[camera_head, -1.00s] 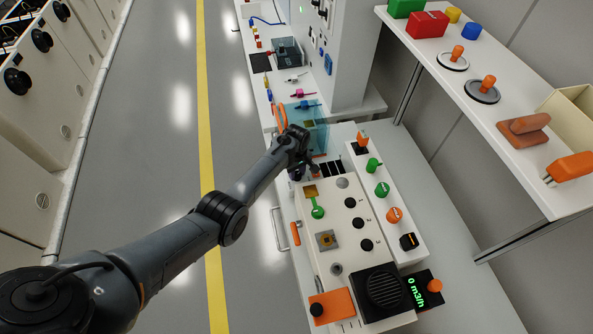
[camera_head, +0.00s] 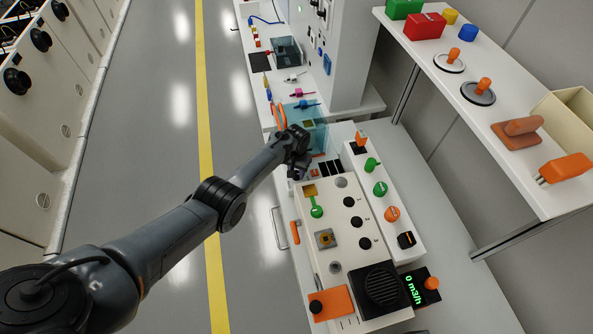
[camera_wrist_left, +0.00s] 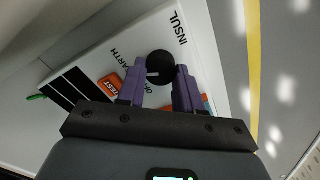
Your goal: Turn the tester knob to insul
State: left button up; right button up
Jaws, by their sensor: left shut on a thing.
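The tester is a white panel (camera_wrist_left: 100,50) with the printed words INSUL, OFF and EARTH in the left wrist view. Its round black knob (camera_wrist_left: 160,65) lies between the purple fingers of my left gripper (camera_wrist_left: 160,80), which is shut on it. A small pale mark shows on the knob's near left part; I cannot tell surely which word it points at. INSUL is printed above and right of the knob. An orange TEST button (camera_wrist_left: 111,84) is left of the knob. In the head view, my left gripper (camera_head: 298,169) hides the knob at the tester's black-striped end (camera_head: 328,168).
A clear blue box (camera_head: 309,133) stands just beyond the gripper. A cream panel (camera_head: 335,215) with black knobs and a row of green and orange switches (camera_head: 380,188) are on the near side. A shelf (camera_head: 455,70) overhangs at right. The aisle floor at left is clear.

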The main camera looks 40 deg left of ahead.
aim_at(297, 173)
pick_arm(q)
jog(key=m, duration=0.5)
jog(key=shift+m, duration=0.3)
jog(key=m+b, duration=0.1)
jog(key=m, duration=0.3)
jog(key=shift+d+m, duration=0.1)
jog(key=shift+m, duration=0.3)
jog(key=o, duration=1)
jog(key=shift+o, duration=0.2)
jog(key=shift+r, duration=0.15)
notch_tip(297, 173, up, 10)
jog(key=p, duration=0.5)
jog(key=shift+r, duration=0.25)
